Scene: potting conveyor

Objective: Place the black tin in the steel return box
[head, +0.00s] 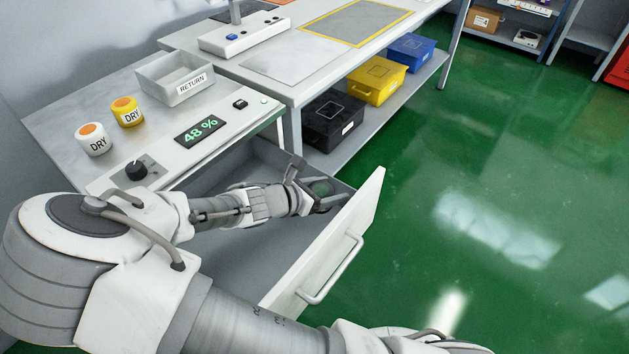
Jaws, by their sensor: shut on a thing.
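The steel return box (159,91) is an open grey box with a RETURN label, on the worktop at the upper left; its visible interior looks empty. My gripper (313,190) is low inside the open drawer, near its front right corner. It is shut on the black tin (322,187), a small dark round thing with a dull green top. The fingers hide part of the tin, and I cannot tell whether it touches the drawer floor.
The drawer (328,240) is pulled out, its white front facing right. White (93,139) and yellow (127,111) DRY tins stand left of the box. Black (333,119), yellow (375,80) and blue (411,52) bins sit under the bench. The green floor at right is clear.

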